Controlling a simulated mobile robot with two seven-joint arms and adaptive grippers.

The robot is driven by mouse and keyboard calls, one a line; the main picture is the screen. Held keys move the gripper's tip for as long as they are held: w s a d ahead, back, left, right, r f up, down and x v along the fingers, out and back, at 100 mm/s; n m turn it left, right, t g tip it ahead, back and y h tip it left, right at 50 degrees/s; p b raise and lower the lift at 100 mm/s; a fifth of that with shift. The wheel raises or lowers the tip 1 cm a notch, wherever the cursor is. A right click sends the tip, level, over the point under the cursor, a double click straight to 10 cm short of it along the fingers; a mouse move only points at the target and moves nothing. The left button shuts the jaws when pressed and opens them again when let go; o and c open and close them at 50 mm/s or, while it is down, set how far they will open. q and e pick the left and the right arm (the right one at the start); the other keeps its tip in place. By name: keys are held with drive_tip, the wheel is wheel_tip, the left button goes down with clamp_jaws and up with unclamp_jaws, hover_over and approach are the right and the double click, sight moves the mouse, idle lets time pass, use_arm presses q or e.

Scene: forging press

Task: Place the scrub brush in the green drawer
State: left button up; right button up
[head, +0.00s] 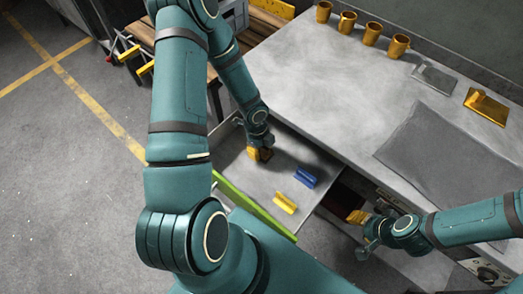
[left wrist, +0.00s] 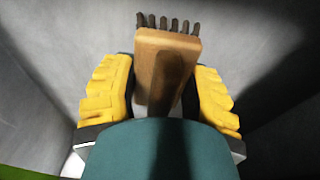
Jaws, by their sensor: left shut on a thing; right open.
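The scrub brush (left wrist: 168,70) shows in the left wrist view as a brown wooden block with dark bristles at its far end. My left gripper (head: 260,154) is shut on it, with a yellow finger on each side. In the head view this gripper is over the back left part of the open drawer, and I cannot make out the brush there. Whether the brush touches the drawer floor is unclear. The green drawer (head: 255,204) is pulled out, with a green front edge and a grey inside. My right gripper (head: 357,218) is open, right of the drawer.
A blue piece (head: 305,178) and a yellow piece (head: 285,203) lie in the drawer's right part. The drawer's left middle floor is clear.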

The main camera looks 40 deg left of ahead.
use_arm(q)
drive_tip(key=shift+f, duration=0.1)
drive_tip(key=shift+f, duration=0.15)
drive_tip(key=o, duration=1.2)
